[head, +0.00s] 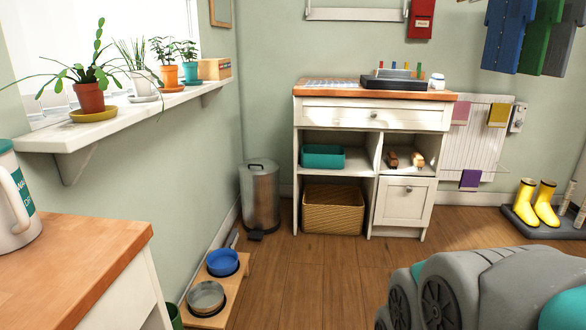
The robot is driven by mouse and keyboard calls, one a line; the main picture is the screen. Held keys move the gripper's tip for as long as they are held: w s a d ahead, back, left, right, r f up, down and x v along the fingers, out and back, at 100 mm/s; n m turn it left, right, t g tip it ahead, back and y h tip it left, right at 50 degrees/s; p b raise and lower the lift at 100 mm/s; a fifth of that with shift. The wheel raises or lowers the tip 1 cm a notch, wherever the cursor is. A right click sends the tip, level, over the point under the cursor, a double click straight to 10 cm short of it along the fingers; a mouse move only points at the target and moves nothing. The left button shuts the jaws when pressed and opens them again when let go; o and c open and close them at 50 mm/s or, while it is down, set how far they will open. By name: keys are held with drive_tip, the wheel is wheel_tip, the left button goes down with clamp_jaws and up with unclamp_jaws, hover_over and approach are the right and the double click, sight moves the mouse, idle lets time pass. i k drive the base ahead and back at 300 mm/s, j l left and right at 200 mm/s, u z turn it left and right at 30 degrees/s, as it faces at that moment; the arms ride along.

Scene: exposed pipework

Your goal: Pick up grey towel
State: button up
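I cannot make out a grey towel for certain in the head view. My gripper is not in view. A grey and teal part, likely of my arm, fills the lower right.
A white cabinet (375,115) stands at the back wall, with a metal bin (260,195) on its left. Bowls on a wooden stand (232,290) and a wooden-topped counter (75,260) are at left. Yellow boots (535,203) stand at right. The middle floor is clear.

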sight(387, 73)
drive_tip(key=i, duration=2.1)
